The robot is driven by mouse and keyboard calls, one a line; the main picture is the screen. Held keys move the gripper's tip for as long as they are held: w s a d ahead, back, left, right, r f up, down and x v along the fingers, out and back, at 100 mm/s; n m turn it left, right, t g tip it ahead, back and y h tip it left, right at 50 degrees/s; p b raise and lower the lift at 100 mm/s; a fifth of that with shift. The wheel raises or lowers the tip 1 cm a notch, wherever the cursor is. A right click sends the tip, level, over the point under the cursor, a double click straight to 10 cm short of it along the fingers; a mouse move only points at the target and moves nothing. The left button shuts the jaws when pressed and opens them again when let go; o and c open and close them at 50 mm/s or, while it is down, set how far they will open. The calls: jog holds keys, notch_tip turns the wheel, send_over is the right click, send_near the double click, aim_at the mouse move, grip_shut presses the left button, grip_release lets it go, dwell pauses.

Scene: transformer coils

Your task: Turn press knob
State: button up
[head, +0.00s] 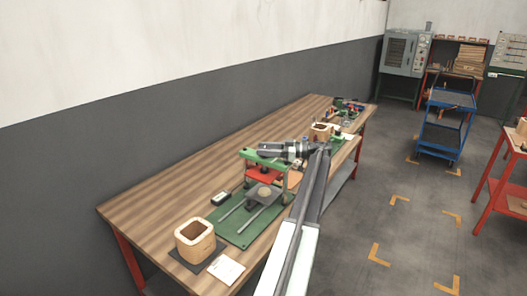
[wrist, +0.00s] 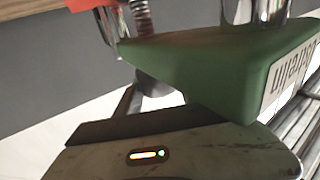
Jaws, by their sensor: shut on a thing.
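The press (head: 268,161) stands on the bench, with a green top beam and a red plate (head: 262,175) under it. My gripper (head: 266,149) lies across the top of the beam, where it is shut on the press knob. The knob itself is hidden by my gripper in the head view. The wrist view shows the green beam (wrist: 200,70) close up, with a metal post (wrist: 255,12) and a spring-like threaded rod (wrist: 143,18). My gripper's dark body fills the lower part of that view; its fingertips are not clear there.
On the wooden bench (head: 150,200), a hollow wooden block (head: 195,238) stands at the near end beside a white paper (head: 226,269). A green base (head: 240,228) with metal rails lies before the press. Another wooden block (head: 320,131) and small parts are farther along. A blue cart (head: 448,115) stands right.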

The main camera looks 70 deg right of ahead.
jog(key=shift+w+a+n+y, duration=0.1)
jog(key=shift+w+n+y, duration=0.1)
jog(key=shift+n+y, duration=0.55)
jog(key=o, duration=1.1)
jog(key=shift+c, duration=0.2)
jog(key=o, duration=0.3)
jog(key=shift+w+f, duration=0.1)
jog(key=shift+w, duration=0.05)
